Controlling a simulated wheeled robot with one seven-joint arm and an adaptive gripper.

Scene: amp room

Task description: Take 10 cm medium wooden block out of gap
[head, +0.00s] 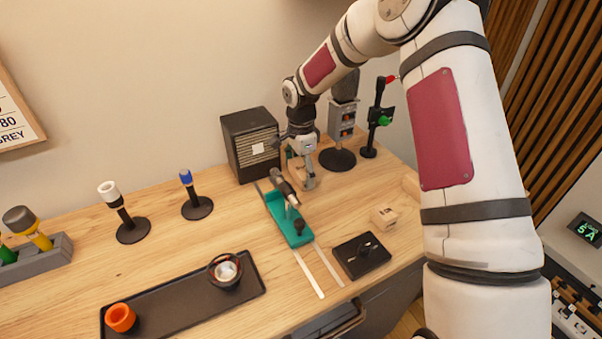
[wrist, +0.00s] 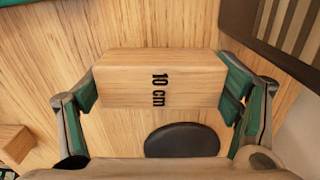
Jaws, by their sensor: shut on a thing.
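The wooden block marked "10 cm" (wrist: 125,80) lies across the middle of the wrist view. The green-padded fingers of my gripper (wrist: 160,92) are at its two ends, and I hold it between them. In the head view my gripper (head: 303,172) is low over the back of the table, just right of the dark speaker box. Part of the light wooden block (head: 293,170) shows behind the fingers there. I cannot tell whether its underside touches the table, and the gap cannot be made out.
The striped-front speaker box (head: 250,145) stands close on the left. A round black stand base (head: 337,159) is close on the right. A teal slider on rails (head: 287,222) lies in front. A smaller wooden block (head: 384,217) and a black box (head: 361,255) sit right of it.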

